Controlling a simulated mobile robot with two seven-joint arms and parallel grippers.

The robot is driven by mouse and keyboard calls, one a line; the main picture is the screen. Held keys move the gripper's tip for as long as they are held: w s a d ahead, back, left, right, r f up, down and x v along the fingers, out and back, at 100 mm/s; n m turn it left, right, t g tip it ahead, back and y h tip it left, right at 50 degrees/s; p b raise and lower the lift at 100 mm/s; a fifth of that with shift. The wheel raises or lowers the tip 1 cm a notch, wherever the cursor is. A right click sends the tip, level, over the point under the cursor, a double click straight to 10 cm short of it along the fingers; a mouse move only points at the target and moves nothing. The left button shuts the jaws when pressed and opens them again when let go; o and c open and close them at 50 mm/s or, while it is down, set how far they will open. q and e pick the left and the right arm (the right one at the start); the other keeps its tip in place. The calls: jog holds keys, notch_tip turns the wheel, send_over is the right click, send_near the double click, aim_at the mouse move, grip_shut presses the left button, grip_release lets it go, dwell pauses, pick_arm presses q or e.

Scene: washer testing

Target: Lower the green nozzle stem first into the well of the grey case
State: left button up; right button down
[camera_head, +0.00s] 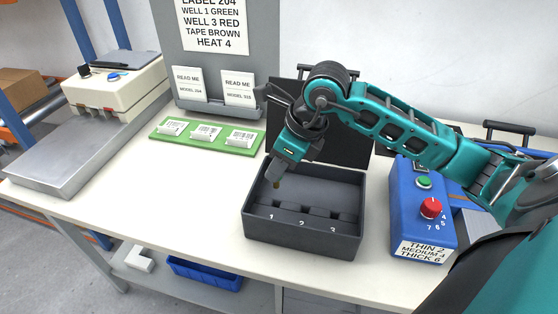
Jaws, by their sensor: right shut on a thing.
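The open grey case (300,241) stands on the table with its dark lid raised behind it. Its front inside holds wells marked 1, 2 and 3. My right gripper (281,168) points down over the left part of the case, above and behind well 1 (271,206). It is shut on the nozzle (277,183), of which only a small brownish tip shows below the fingers. The nozzle's green part is not clearly seen, hidden by the gripper. The tip looks clear of the well, though its exact height is hard to tell. My left gripper is out of view.
A blue control box (424,229) with a red knob stands close to the right of the case. A green board (207,136) with white labelled packets lies to the left. A grey panel (228,50) with instruction cards stands behind. The table in front left is clear.

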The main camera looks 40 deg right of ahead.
aim_at(279, 181)
jog(key=shift+f+b, duration=1.6)
jog(key=shift+f, duration=0.9)
jog(key=shift+b, duration=0.3)
jog(key=shift+f+b, duration=0.4)
jog(key=shift+b, duration=0.1)
jog(key=shift+f+b, duration=0.35)
jog(key=shift+b, duration=0.1)
jog(key=shift+f+b, duration=0.5)
jog(key=shift+b, duration=0.1)
jog(key=shift+f+b, duration=0.35)
jog(key=shift+b, duration=0.1)
